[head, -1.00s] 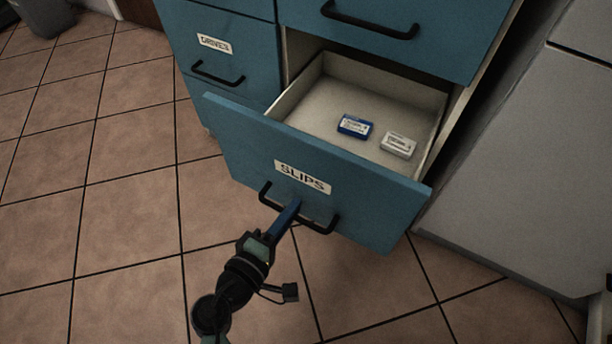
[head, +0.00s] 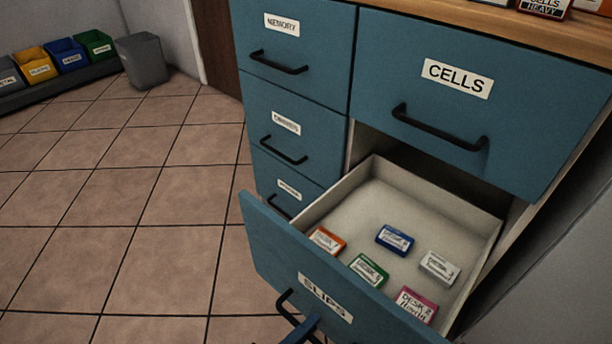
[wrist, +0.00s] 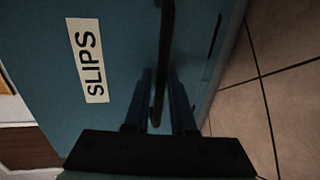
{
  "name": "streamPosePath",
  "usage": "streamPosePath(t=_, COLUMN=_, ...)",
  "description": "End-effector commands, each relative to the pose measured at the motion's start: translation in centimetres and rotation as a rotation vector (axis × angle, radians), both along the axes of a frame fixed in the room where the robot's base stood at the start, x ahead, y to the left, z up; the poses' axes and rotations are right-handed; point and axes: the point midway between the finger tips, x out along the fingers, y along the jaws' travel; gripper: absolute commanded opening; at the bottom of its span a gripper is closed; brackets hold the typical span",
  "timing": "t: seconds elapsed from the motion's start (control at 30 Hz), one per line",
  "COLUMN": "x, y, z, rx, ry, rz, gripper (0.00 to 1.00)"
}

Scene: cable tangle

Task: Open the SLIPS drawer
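The blue SLIPS drawer (head: 275,245) stands well out from the cabinet in the head view, its interior exposed. Small boxes lie inside: orange (head: 326,240), green (head: 368,270), blue (head: 395,239), white (head: 440,267) and pink (head: 415,306). Its black handle (head: 284,304) is partly cut off by the bottom edge of the head view. My gripper (head: 305,326) is at this handle, mostly out of frame. In the wrist view, the handle (wrist: 167,25) runs between my gripper's two fingers (wrist: 162,100), which look closed around it. The SLIPS label (wrist: 88,60) is beside them.
The closed CELLS drawer (head: 440,150) is above, with its handle sticking out. Closed MEMORY (head: 295,85) and smaller drawers are to the left. Tiled floor (head: 150,220) is clear at left; a grey bin (head: 142,62) and coloured bins (head: 66,56) stand far back.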

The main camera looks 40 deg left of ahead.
Motion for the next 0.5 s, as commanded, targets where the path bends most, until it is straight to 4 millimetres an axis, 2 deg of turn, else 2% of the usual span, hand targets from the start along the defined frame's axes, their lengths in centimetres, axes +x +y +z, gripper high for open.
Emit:
streamPosePath(t=0.03, x=0.01, y=0.02, z=0.02, rx=0.0, ry=0.0, rz=0.0, gripper=0.34)
streamPosePath(t=0.1, x=0.01, y=0.01, z=0.01, rx=0.0, ry=0.0, rz=0.0, gripper=0.44)
streamPosePath(t=0.37, x=-0.01, y=-0.01, z=0.0, rx=0.0, ry=0.0, rz=0.0, gripper=0.44)
streamPosePath(t=0.5, x=-0.89, y=0.06, z=0.27, rx=-0.002, ry=0.002, rz=0.003, gripper=0.44)
